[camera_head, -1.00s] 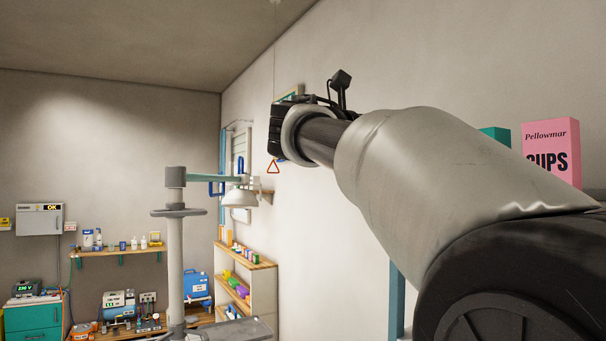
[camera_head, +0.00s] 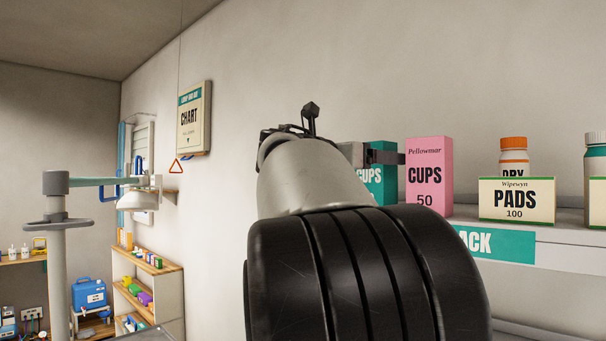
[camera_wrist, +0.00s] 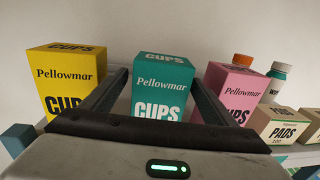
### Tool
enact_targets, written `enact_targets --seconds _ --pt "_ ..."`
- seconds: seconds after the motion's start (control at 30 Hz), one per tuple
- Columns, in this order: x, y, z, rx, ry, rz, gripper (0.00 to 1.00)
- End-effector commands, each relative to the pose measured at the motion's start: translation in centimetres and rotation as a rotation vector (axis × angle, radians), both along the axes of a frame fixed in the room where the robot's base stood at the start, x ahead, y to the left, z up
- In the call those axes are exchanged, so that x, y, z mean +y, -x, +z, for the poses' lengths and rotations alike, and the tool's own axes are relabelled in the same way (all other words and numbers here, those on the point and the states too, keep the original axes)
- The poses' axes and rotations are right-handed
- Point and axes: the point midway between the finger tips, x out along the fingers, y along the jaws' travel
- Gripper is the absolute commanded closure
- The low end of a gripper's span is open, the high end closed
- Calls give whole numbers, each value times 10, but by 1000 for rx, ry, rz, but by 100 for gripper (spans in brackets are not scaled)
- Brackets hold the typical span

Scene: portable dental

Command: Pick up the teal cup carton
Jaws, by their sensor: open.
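The teal cup carton (camera_head: 376,182) stands upright on a wall shelf, partly hidden behind my arm in the head view. In the wrist view the teal carton (camera_wrist: 165,85) is in the middle, its front and top showing. My gripper (camera_wrist: 159,78) is open, with one finger on each side of the carton in that view. Wall shows between the carton and the upper part of the left finger. I cannot tell how deep the fingers reach. In the head view one dark finger of my gripper (camera_head: 386,157) shows by the carton's right edge.
A yellow carton (camera_wrist: 70,80) stands left of the teal one and a pink carton (camera_wrist: 232,88) right of it, both close to the fingers. A pads box (camera_head: 516,200) and bottles (camera_head: 513,155) stand farther right on the shelf (camera_head: 560,228). A chart (camera_head: 194,118) hangs at left.

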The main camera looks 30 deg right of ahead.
Motion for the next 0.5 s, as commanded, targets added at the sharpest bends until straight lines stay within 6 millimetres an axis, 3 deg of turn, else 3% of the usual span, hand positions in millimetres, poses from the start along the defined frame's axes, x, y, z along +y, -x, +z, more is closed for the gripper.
enact_targets --seconds 0.13,0.37,0.5 --pt "-12 -2 1 -1 1 -1 20" --pt "-13 -2 0 -2 1 0 21" --pt "-13 -2 0 -2 1 1 45"
